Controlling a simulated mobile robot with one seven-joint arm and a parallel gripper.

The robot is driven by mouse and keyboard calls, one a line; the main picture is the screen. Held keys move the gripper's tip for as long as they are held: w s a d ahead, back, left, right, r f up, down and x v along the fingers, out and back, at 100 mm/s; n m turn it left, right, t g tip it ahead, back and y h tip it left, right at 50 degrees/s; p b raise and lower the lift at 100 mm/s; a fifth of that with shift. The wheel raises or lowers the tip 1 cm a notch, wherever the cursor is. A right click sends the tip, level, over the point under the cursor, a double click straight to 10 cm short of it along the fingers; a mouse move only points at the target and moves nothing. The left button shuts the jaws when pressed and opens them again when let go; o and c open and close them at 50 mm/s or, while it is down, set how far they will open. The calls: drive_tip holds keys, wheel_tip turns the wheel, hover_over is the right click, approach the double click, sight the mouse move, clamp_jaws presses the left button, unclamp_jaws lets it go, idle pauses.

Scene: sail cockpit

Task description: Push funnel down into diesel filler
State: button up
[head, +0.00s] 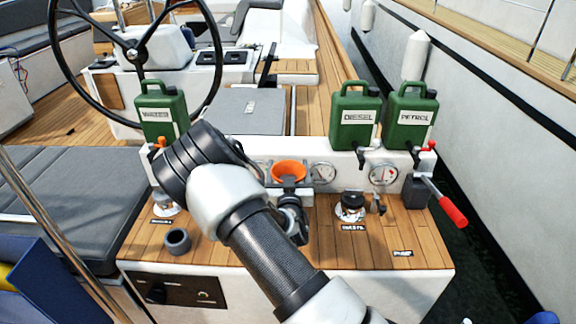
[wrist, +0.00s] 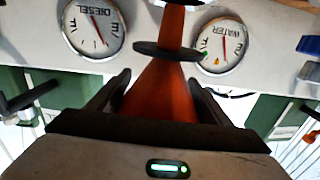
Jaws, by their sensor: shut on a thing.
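An orange funnel (head: 288,170) is upright, mouth up, in front of the white gauge panel in the head view. My gripper (head: 289,187) is shut on it. In the wrist view, the funnel's cone (wrist: 157,92) sits between the two dark fingers of my gripper (wrist: 155,100), with a dark disc around its narrow part. The spout end is cut off at the picture's top edge. A capped deck filler (head: 351,203) stands right of my gripper; its label is too small to read surely. I cannot tell whether another filler is hidden behind my arm.
Green cans marked DIESEL (head: 355,115) and PETROL (head: 411,115) stand behind the panel, with another can (head: 162,112) at left. A grey ring (head: 177,240) lies on the wooden deck. A red-handled lever (head: 447,205) sticks out at right. The front right deck is clear.

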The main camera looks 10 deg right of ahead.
drive_tip(key=shift+f+b, duration=0.55)
drive_tip(key=shift+f, duration=0.85)
drive_tip(key=shift+b, duration=0.5)
drive_tip(key=shift+f+b, duration=0.75)
drive_tip(key=shift+c, duration=0.2)
drive_tip(key=o, duration=0.8)
drive_tip(key=shift+s, duration=0.15)
drive_tip(key=s, duration=0.3)
drive_tip(key=s+a, duration=0.1)
drive_tip(key=s, duration=0.3)
drive_tip(key=s+b, duration=0.1)
drive_tip(key=s, duration=0.2)
drive_tip(key=shift+s+a+r, duration=0.1)
drive_tip(key=shift+s+a, duration=0.2)
drive_tip(key=shift+s, duration=0.05)
idle(0.4)
